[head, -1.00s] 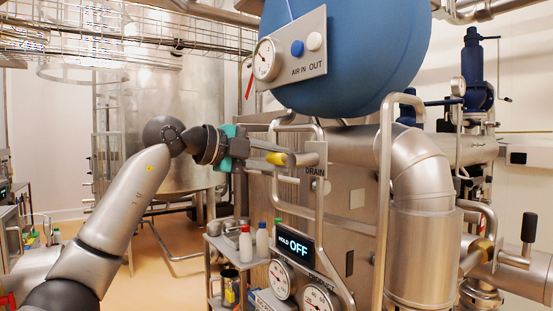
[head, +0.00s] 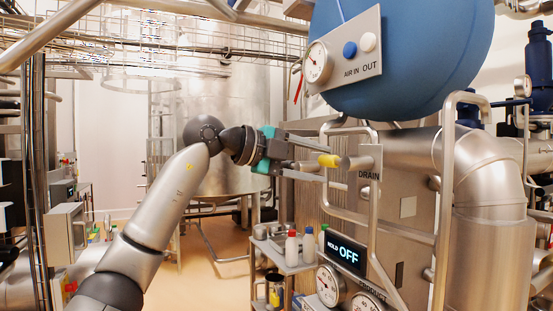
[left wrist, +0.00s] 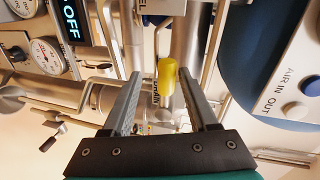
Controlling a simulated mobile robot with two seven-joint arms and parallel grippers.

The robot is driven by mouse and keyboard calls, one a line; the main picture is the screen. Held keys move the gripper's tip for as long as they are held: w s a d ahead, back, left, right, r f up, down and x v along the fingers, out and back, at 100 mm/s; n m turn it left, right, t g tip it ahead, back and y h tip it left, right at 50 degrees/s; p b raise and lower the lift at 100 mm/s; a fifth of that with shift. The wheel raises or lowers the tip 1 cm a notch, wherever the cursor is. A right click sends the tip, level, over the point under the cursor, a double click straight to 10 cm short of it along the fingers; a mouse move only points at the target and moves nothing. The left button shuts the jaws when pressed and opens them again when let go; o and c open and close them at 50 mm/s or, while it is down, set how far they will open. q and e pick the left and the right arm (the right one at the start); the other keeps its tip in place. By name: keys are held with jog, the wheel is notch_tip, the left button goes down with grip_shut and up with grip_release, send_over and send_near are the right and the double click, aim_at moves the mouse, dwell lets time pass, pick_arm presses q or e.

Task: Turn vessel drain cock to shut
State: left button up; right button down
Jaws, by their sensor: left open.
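The drain cock's yellow handle (head: 329,160) sticks out to the left beside the plate marked DRAIN (head: 369,172), below the blue vessel (head: 405,60). My left gripper (head: 318,164) is open and empty, just left of the handle. In the left wrist view the yellow handle (left wrist: 166,76) shows between the two fingertips of my left gripper (left wrist: 160,76), with a gap on both sides. I cannot tell how far it lies beyond the tips. The cock's body is mostly hidden behind the handle. My right gripper is out of view.
A bent tube rail (head: 374,215) stands by the DRAIN plate. A display reading HOLD OFF (head: 345,254) and dials (head: 328,286) sit below. The air panel (head: 342,60) is above. A trolley with bottles (head: 292,247) stands lower left.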

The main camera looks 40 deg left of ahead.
pick_arm(q)
jog(key=b+v, duration=0.2)
jog(key=v, duration=1)
jog(key=shift+s+b, duration=0.15)
jog(key=shift+b, duration=0.15)
jog(key=shift+a+f, duration=0.1)
